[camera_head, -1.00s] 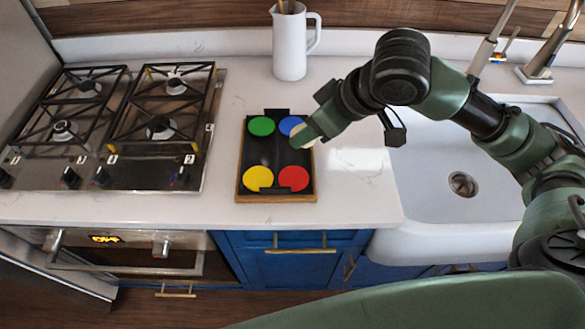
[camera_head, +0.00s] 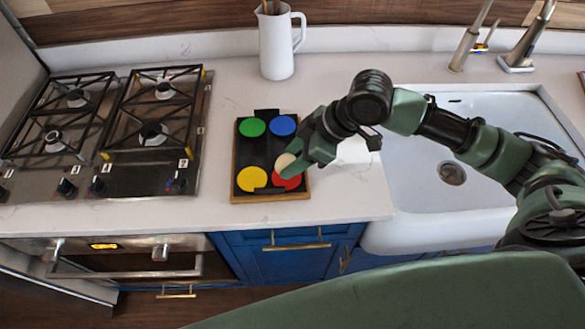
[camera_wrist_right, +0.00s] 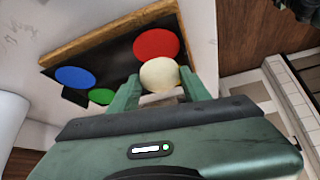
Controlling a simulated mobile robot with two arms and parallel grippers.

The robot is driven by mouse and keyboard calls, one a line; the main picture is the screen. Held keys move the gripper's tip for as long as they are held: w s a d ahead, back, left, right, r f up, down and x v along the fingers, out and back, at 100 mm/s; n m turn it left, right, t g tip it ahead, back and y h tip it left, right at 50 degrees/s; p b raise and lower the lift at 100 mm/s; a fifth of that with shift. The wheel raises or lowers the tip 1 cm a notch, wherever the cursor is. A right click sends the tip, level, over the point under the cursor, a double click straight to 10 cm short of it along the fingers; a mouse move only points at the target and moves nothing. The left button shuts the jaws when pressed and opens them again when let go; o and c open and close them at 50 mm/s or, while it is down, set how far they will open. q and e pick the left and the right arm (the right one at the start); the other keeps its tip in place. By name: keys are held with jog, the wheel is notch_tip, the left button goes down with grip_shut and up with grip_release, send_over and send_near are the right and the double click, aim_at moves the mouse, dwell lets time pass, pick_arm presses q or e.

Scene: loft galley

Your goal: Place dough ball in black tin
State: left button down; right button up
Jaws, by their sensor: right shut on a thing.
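The black tin (camera_head: 247,157) is a flat black tray in a wooden frame on the counter, with green, blue, yellow and red discs in its corners. The cream dough ball (camera_head: 285,161) shows over the tin's right side, just behind the red disc (camera_head: 286,181). My right gripper (camera_head: 288,167) is shut on the dough ball, which also shows between the fingers in the right wrist view (camera_wrist_right: 160,72), beside the red disc. Whether the ball touches the tin I cannot tell. The gripper partly covers the tin's right edge. My left gripper is not in view.
A gas hob (camera_head: 112,130) is left of the tin. A white jug (camera_head: 276,47) with utensils stands behind it. A white sink (camera_head: 470,205) with a tap is on the right. Bare counter (camera_head: 345,200) lies between tin and sink.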

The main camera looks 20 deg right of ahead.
aim_at(293, 181)
notch_tip(293, 181, down, 5)
jog(key=shift+f+p, duration=0.1)
jog(key=shift+p, duration=0.25)
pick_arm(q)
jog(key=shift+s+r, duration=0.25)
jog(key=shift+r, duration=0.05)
pick_arm(e)
jog(key=shift+s+f, duration=0.1)
jog(key=shift+s, duration=0.05)
